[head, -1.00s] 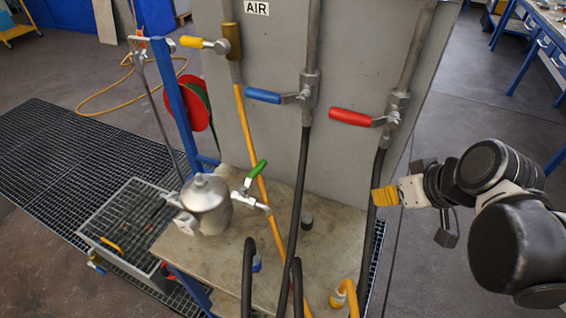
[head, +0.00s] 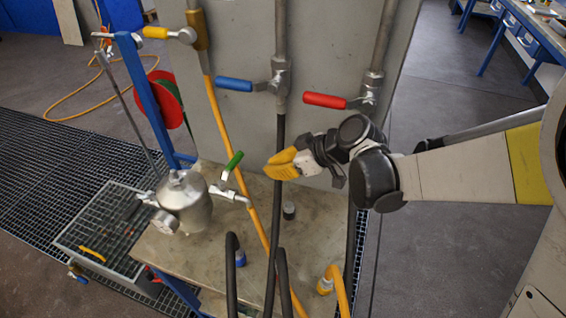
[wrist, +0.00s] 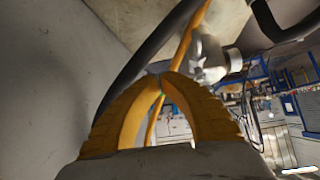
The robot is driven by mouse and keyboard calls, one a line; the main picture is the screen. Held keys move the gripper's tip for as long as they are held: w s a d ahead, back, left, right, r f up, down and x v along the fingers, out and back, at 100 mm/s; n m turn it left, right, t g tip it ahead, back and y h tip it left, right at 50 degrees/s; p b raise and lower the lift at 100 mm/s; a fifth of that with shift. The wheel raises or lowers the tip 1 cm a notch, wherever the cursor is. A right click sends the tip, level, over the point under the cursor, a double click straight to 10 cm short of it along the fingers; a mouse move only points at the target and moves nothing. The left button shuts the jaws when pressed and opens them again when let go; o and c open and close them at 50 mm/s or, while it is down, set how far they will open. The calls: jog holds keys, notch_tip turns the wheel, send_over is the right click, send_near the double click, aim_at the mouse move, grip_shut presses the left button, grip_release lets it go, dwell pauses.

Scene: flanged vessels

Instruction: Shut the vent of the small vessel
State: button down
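The small vessel (head: 184,205) is a silver pot with a domed lid, standing on the worn bench top. A valve with a green lever (head: 232,161) sits on its right side, above a short bent outlet pipe (head: 232,194). The lever slants up and to the right. My gripper (head: 268,171) has yellow fingers and is to the right of the green lever, apart from it, pointing left. In the wrist view the yellow fingertips (wrist: 164,77) come together with nothing seen held. A small green spot shows between the fingers.
Dark hoses and a yellow hose (head: 240,165) run down near my gripper. A blue lever (head: 233,84) and a red lever (head: 325,100) stick out from the grey panel above. A grated tray (head: 100,225) is left of the vessel.

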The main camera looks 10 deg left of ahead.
aim_at(231, 168)
jog(key=w+a+f+b, duration=0.1)
jog(key=a+b, duration=0.1)
jog(key=a, duration=0.5)
jog(key=shift+w+f, duration=0.2)
jog(key=shift+f, duration=0.2)
jog(key=shift+w+a+r, duration=0.1)
jog(key=shift+w+a, duration=0.25)
jog(key=shift+a, duration=0.4)
